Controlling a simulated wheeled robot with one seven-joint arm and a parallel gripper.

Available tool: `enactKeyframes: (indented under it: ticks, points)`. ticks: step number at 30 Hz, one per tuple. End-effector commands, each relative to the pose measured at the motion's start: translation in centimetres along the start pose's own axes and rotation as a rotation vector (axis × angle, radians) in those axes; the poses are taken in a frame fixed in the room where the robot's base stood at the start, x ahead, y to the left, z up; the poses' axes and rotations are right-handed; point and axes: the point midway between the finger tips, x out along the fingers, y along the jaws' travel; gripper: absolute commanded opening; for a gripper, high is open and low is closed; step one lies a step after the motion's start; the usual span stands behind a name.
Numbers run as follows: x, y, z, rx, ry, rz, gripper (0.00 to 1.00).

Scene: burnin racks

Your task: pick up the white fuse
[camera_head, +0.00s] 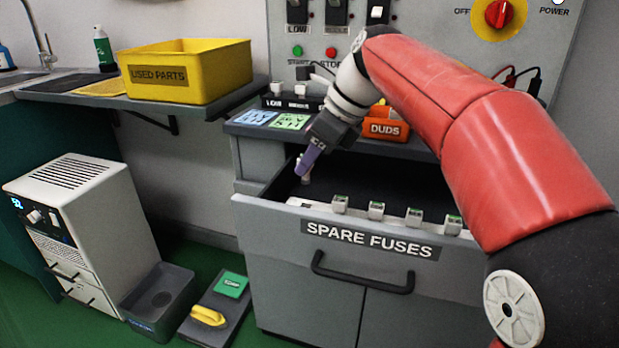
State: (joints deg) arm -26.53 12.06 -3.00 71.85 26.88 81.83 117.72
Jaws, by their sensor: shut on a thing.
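My gripper (305,168) reaches down over the left end of an open grey drawer (285,222) labelled SPARE FUSES. Its purple fingers are shut on a small pale thing, the white fuse (306,179), which shows only in part at the fingertips. Whether the fuse touches the drawer I cannot tell. Several other whitish fuses with green marks (376,210) stand in a row along the drawer's front, to the right of my gripper.
An orange DUDS bin (384,127) stands on the counter behind my arm. A yellow USED PARTS bin (190,72) sits on the left shelf. A panel with a red power knob (499,13) is behind. A white cabinet (85,225) and a grey tray (160,300) are on the floor.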

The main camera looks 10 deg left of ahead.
Motion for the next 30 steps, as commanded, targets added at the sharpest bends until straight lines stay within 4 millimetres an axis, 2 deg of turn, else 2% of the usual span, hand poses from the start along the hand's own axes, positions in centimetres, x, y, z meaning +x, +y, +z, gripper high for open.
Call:
enactKeyframes:
  ticks: [1,6,10,18,30]
  points:
    - [-2.1,-0.1,1.2,-0.004,-0.002,-0.004,0.09]
    - [-6.8,-0.1,4.0,-0.003,-0.002,-0.002,0.09]
    - [-8.7,-0.1,5.1,-0.003,-0.001,-0.001,0.09]
    - [-10.5,-0.1,6.1,0.000,-0.001,0.001,0.09]
    - [-10.9,0.0,6.3,0.000,0.000,0.001,0.09]
